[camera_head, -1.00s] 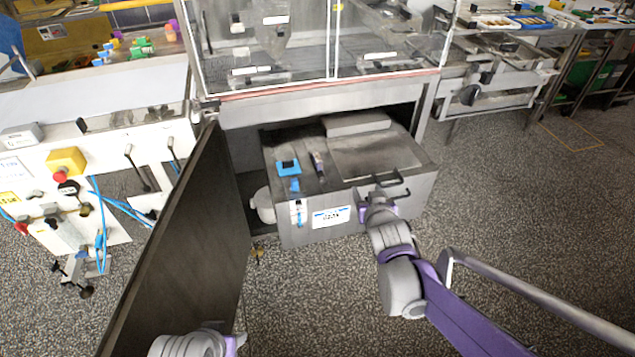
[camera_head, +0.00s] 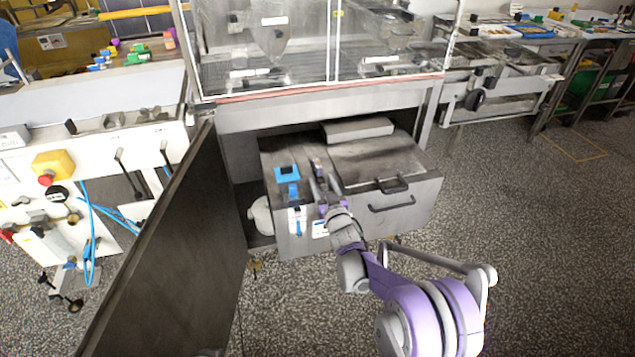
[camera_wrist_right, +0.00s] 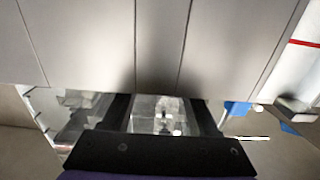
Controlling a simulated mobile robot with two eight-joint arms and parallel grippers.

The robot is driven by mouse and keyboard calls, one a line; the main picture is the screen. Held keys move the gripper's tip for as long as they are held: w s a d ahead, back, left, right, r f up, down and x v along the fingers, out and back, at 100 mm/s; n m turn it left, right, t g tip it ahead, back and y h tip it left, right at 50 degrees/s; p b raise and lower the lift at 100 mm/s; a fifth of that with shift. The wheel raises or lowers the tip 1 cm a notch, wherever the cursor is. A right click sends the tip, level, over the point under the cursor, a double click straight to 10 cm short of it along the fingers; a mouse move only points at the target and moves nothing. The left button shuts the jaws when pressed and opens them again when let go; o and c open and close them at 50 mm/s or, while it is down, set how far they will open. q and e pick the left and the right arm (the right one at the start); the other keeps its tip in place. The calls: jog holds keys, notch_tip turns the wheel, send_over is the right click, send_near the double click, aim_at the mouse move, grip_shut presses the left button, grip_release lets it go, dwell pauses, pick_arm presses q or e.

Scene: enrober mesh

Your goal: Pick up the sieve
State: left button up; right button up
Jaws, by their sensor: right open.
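I cannot make out a sieve with certainty in either view. A grey metal box unit (camera_head: 350,222) stands pulled out under the glazed machine, with a lid and dark handles on its right half. My right gripper (camera_head: 322,188) is open over the left part of its top, near the front edge. A small dark upright item (camera_head: 318,167) stands just behind the fingertips; whether they touch it I cannot tell. My left gripper is out of view.
A blue square item (camera_head: 287,173) lies left of the gripper on the box top. An open dark door (camera_head: 165,255) stands at the left. The machine's lower edge (camera_head: 320,92) overhangs behind. Speckled floor is free at the right.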

aim_at(320, 171)
jog(key=x, duration=0.5)
jog(key=shift+w+d+r, duration=0.2)
jog(key=shift+r, duration=0.2)
grip_shut()
